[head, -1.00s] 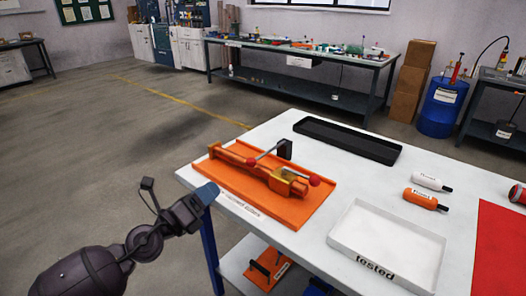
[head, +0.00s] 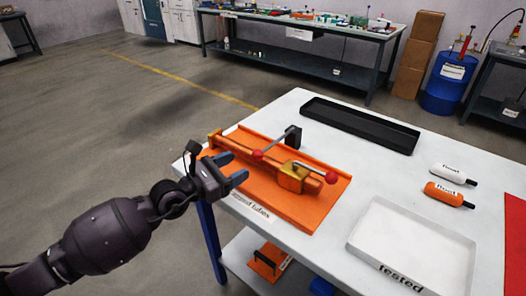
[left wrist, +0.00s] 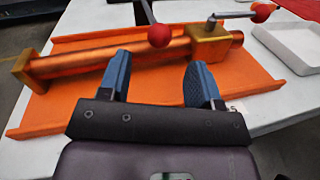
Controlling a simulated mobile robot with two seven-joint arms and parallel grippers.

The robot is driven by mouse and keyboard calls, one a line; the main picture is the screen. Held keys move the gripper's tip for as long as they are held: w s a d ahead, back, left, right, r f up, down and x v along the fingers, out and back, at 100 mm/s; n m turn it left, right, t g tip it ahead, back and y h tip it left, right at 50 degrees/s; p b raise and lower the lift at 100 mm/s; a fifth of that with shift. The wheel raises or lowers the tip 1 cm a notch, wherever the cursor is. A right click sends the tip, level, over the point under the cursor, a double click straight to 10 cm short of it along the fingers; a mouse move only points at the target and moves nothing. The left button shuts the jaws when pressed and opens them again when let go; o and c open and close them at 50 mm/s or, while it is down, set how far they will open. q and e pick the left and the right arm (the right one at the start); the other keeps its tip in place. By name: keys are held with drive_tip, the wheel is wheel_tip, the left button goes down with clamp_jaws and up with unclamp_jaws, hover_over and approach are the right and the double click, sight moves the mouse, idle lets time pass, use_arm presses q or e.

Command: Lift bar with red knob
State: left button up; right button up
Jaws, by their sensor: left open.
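The orange fixture (head: 300,213) sits on the white table and holds an orange-copper tube (left wrist: 120,58) with a gold clamp block (head: 291,178). One metal bar (head: 274,145) runs from a black post (head: 294,136) to a red knob (head: 258,156). A second short bar at the gold block ends in another red knob (head: 331,177). Both knobs show in the left wrist view, the nearer one (left wrist: 159,36) beyond and between my fingers, the other (left wrist: 262,13) at upper right. My left gripper (head: 234,168) is open and empty, left of the nearer knob and apart from it. My right gripper is out of view.
A black tray (head: 360,125) lies at the back. A white tray (head: 412,240) marked "tested" is at front right. A white bottle (head: 452,174) and an orange bottle (head: 448,195) lie at the right near a red mat (head: 515,245). White table (head: 375,175) is bare between them.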

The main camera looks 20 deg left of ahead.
sight(256, 155)
use_arm(q)
drive_tip(key=x, duration=0.9)
drive_tip(key=shift+w+b, duration=0.15)
drive_tip(key=shift+b, duration=0.25)
clamp_jaws()
